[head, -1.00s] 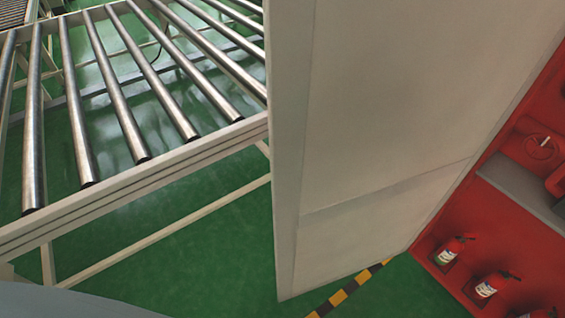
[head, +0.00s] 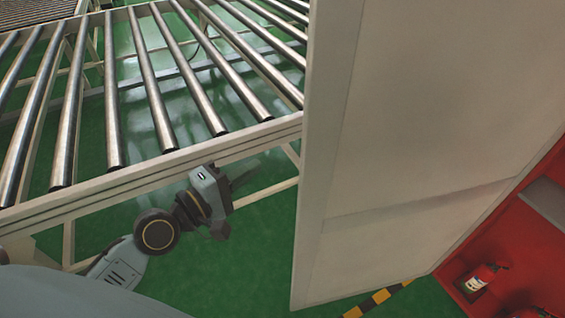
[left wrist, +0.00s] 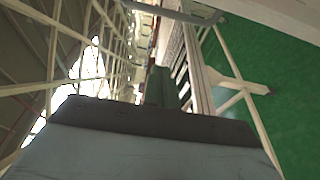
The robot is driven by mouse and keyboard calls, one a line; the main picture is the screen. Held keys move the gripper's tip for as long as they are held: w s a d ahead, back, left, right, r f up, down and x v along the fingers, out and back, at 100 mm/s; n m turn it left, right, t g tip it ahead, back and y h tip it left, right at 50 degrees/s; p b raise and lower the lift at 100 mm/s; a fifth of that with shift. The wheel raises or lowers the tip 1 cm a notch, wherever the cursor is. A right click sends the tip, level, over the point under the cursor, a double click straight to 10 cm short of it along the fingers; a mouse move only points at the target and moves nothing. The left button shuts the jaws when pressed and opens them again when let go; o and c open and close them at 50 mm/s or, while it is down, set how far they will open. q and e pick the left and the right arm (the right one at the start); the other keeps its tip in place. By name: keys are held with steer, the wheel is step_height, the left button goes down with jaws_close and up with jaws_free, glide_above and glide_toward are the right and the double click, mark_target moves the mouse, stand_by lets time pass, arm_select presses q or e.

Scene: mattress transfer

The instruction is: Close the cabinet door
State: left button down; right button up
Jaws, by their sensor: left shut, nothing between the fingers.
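The cabinet door (head: 410,140) is a large pale grey panel, standing open in the middle and right of the head view. Its left edge is free and its right side borders the red cabinet interior (head: 520,225). My left gripper (head: 250,172) is left of the door's free edge, in front of the roller conveyor. It is shut and empty, with a clear gap between it and the door. In the left wrist view I cannot make out the door. My right gripper is not in view.
A roller conveyor (head: 150,165) with a pale frame fills the upper left. Red fire extinguishers, one clearly visible (head: 482,278), stand inside the cabinet. A yellow and black floor stripe (head: 380,297) runs under the door. Green floor (head: 245,265) is clear left of the door.

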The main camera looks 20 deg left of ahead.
arm_select(q)
steer(key=w+d+p, duration=0.2)
steer(key=w+d, duration=0.4)
steer(key=shift+w+d, duration=0.25)
steer(key=shift+d, duration=0.1)
steer(key=shift+r, duration=0.1)
